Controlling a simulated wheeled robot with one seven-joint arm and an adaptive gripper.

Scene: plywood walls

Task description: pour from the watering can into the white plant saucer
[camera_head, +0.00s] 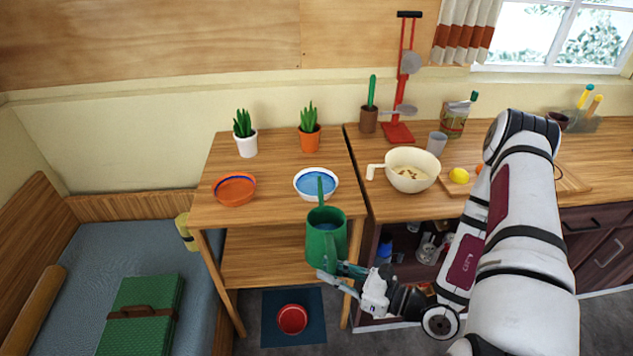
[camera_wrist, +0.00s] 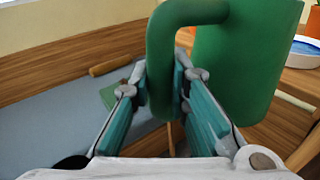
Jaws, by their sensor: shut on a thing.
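The green watering can (camera_head: 327,245) is held in the air at the front edge of the small wooden table. My gripper (camera_head: 340,274) is shut on its handle; the wrist view shows the handle (camera_wrist: 160,70) between both fingers and the can's body (camera_wrist: 245,60) to the right. The can looks close to upright. Its thin spout (camera_head: 320,190) points away from me and overlaps the white plant saucer (camera_head: 299,190) in the head view. The saucer is blue inside; I cannot tell whether that is water. No stream shows. The saucer's edge also appears in the wrist view (camera_wrist: 308,42).
An orange saucer (camera_head: 235,199) with a blue rim stands left of the white one. A white-potted plant (camera_head: 246,144) and an orange-potted plant (camera_head: 309,140) stand behind. A cream pan (camera_head: 411,180) is on the counter at right. A red bowl (camera_head: 292,319) is on the floor mat.

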